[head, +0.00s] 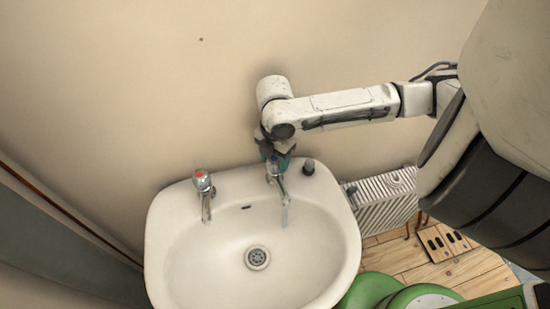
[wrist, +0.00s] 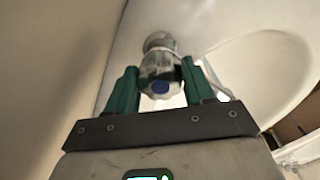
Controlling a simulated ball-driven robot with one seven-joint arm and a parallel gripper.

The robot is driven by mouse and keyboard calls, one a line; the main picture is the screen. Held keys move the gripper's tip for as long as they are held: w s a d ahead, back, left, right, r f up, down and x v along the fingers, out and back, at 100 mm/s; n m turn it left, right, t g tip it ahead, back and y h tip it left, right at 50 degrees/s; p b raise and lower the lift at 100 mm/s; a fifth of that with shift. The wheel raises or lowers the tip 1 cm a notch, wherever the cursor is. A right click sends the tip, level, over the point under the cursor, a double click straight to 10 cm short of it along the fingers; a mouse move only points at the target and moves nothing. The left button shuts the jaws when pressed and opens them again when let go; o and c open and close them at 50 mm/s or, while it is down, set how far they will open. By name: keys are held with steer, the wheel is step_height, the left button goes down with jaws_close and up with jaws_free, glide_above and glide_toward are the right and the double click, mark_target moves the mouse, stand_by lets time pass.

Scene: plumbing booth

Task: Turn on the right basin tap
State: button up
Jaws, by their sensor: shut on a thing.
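The right basin tap (head: 283,188) is chrome and stands on the back rim of the white basin (head: 165,262). My gripper (head: 275,158) is over its handle from above. In the wrist view the green fingers of my gripper (wrist: 160,72) are on either side of the tap's handle (wrist: 160,68), which has a blue mark on its top, and are shut on it. A thin pale streak, seemingly running water (head: 285,216), hangs below the right tap's spout. The finger contact is partly hidden in the head view.
The left tap (head: 204,190), with a red mark, stands apart on the rim. A small dark cylinder (head: 308,167) sits just right of the held tap. A radiator (head: 383,203) and green rounded things (head: 395,298) are to the right. The wall is close behind.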

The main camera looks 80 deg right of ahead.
mark_target(275, 158)
steer(key=shift+d, duration=0.1)
steer(key=o, duration=1)
steer(key=shift+r, duration=0.1)
step_height(275, 158, up, 11)
steer(key=shift+f, duration=0.2)
stand_by(0.4)
